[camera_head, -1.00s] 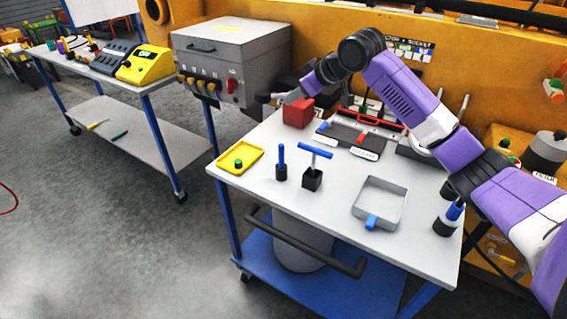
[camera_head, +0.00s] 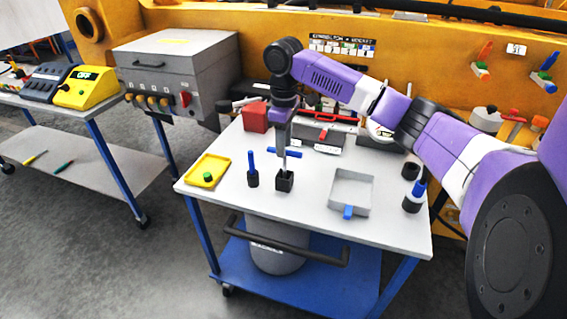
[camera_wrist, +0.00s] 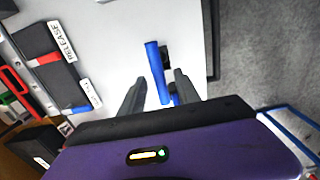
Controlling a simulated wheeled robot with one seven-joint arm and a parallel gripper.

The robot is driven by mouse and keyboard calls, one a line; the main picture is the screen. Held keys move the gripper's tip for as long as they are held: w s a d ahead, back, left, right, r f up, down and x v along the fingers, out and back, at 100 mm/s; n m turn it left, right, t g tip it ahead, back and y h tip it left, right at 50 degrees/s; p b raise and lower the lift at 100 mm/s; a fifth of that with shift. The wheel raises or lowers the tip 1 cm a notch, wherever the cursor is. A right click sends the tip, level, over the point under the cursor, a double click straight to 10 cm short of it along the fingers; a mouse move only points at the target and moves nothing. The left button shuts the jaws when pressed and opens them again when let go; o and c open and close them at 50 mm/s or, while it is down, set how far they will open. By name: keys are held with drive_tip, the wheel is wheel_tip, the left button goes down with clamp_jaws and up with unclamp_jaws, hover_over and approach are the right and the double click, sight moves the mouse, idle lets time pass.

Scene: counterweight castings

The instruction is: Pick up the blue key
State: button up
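The blue key (camera_head: 293,151) looks to be the T-shaped one, with its blue crossbar above a black block (camera_head: 284,182) on the table. My gripper (camera_head: 283,138) hangs pointing down over it. In the wrist view the blue crossbar of the key (camera_wrist: 157,72) lies between my two open fingers (camera_wrist: 160,82), with room on both sides. I cannot tell the remaining height gap. The fingers partly hide the key's middle in the head view.
A blue peg in a black base (camera_head: 252,170) stands just left of the key. A yellow tray (camera_head: 187,178) lies further left, a grey tray (camera_head: 370,192) to the right, and another blue-topped black holder (camera_head: 412,204) beyond it. A red box (camera_head: 254,117) sits behind.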

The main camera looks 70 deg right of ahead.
sight(285, 169)
drive_tip(key=shift+d+f+p, duration=0.1)
drive_tip(key=shift+f+p, duration=0.3)
drive_tip(key=shift+f, duration=1.8)
clamp_jaws()
drive_tip(key=shift+r, duration=0.1)
